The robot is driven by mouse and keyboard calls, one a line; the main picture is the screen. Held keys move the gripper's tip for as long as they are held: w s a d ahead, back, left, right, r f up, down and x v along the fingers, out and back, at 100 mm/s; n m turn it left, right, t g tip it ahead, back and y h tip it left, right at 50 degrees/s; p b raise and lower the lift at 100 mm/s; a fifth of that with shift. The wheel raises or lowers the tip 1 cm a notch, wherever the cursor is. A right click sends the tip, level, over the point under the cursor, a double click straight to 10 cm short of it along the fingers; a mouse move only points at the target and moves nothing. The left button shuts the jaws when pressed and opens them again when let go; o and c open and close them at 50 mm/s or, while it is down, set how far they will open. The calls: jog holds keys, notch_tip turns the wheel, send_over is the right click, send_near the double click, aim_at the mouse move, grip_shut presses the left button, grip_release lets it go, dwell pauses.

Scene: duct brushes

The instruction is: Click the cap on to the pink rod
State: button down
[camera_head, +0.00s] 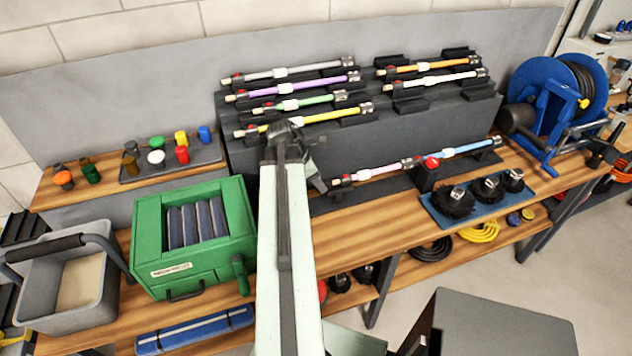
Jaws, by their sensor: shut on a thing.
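The pink rod (378,172) lies low in front of the dark stepped rack, with a white sleeve at its middle. Its left end has a red mark and a pale tip; its right end is near a dark block with a red top (431,163). My gripper (292,126) is over the left part of the rack, up and left of the pink rod and apart from it. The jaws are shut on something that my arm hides. Several small coloured caps stand around a grey tray (208,154) at the left; I cannot tell which cap belongs to the pink rod.
A blue rod (468,148) lies in line with the pink rod, beyond the block. Grey, purple, green, yellow, orange and white rods rest on the rack (420,120). A green box (150,235), black brushes on a blue mat (440,218) and a blue reel (535,85) flank it.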

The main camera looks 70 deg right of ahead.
jog(key=shift+s+d, duration=0.9)
jog(key=shift+s, duration=0.2)
dwell(0.6)
jog(key=c, duration=1)
grip_release()
jog(key=p+v, duration=0.6)
jog(key=v, duration=0.1)
jog(key=shift+r+p, duration=0.25)
jog(key=shift+p, duration=0.15)
jog(key=shift+w+a+r, duration=0.15)
